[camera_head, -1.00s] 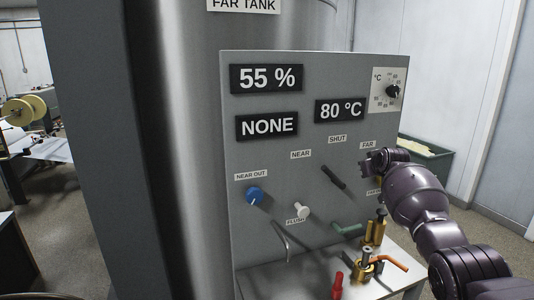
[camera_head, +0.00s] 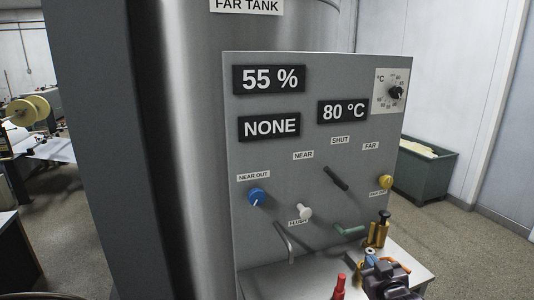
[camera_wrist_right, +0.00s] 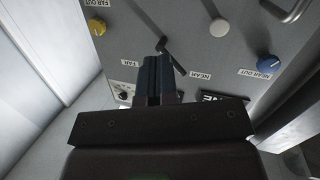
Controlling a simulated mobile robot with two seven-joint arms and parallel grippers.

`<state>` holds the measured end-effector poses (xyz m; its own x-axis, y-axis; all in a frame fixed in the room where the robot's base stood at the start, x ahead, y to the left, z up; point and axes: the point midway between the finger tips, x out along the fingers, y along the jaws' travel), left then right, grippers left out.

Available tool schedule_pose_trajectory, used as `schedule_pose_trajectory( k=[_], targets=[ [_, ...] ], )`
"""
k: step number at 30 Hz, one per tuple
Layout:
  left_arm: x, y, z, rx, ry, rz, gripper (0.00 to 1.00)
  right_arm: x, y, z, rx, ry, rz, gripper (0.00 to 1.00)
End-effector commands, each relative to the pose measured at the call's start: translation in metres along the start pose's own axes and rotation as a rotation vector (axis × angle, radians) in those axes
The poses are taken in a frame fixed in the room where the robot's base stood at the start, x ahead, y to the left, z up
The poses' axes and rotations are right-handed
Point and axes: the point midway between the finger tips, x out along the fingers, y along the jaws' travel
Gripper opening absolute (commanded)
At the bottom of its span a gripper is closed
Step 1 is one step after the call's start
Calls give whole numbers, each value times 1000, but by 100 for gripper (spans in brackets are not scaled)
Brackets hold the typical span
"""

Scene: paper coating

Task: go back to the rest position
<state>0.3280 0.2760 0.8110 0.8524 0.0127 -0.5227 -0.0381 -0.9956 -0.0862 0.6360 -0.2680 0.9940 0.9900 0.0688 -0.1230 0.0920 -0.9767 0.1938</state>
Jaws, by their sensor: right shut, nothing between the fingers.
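My right gripper (camera_head: 374,264) shows low at the right of the head view, in front of the steel shelf below the control panel (camera_head: 310,180). Its closed dark fingers (camera_wrist_right: 157,75) show in the right wrist view with nothing between them. The yellow far out knob (camera_head: 385,182), black selector lever (camera_head: 336,179), white flush knob (camera_head: 304,212) and blue near out knob (camera_head: 257,197) are on the panel, clear of the gripper in the head view. The displays read 55 %, NONE and 80 °C. My left gripper is not in view.
A brass fitting with a black top (camera_head: 379,230) stands on the steel shelf (camera_head: 265,282), near a red-capped item (camera_head: 339,287). My gripper partly hides another fitting there. A green bin (camera_head: 425,170) stands behind at the right. Floor to the right is open.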

Motion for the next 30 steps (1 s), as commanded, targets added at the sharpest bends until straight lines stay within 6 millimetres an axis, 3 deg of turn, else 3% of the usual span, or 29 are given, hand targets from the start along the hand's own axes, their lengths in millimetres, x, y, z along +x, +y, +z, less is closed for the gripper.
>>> schedule_pose_trajectory(
  k=[1,11,21,25,30],
  targets=[
    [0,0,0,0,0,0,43,-19,-6,14,7,-11,-3,0],
    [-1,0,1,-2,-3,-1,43,-133,-36,91,49,-123,-10,0],
    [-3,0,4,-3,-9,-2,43,-250,-55,188,113,-361,6,0],
    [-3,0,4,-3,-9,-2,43,-276,-56,207,122,-417,14,0],
    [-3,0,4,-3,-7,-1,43,-286,-56,214,124,-439,17,0]
  ],
)
